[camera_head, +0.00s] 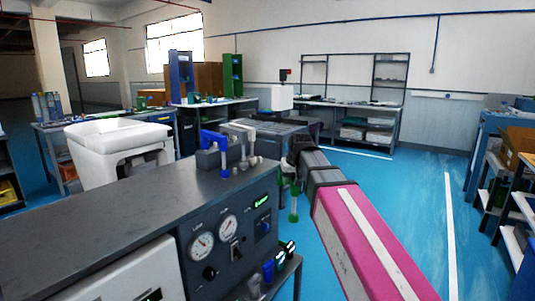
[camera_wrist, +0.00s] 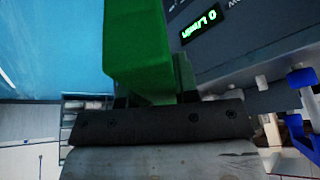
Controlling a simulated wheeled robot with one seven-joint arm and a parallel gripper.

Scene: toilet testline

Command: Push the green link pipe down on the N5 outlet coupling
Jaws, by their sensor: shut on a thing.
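The green link pipe (camera_wrist: 140,45) fills the upper middle of the wrist view, and my gripper (camera_wrist: 155,102) is shut on it. In the head view my gripper (camera_head: 291,178) is beyond the right end of the grey bench, and the green pipe (camera_head: 294,204) hangs down below it, clear of the bench top. Grey upright fittings (camera_head: 241,162) and a blue fitting (camera_head: 212,141) stand at the bench's far right corner, left of my gripper. No N5 label is readable, so I cannot tell which fitting is the outlet coupling.
The grey test bench (camera_head: 130,215) carries gauges and a green-lit display (camera_head: 262,201) on its front panel. The display also shows in the wrist view (camera_wrist: 200,24). A white toilet (camera_head: 118,145) stands behind the bench. Blue floor (camera_head: 400,185) is open to the right.

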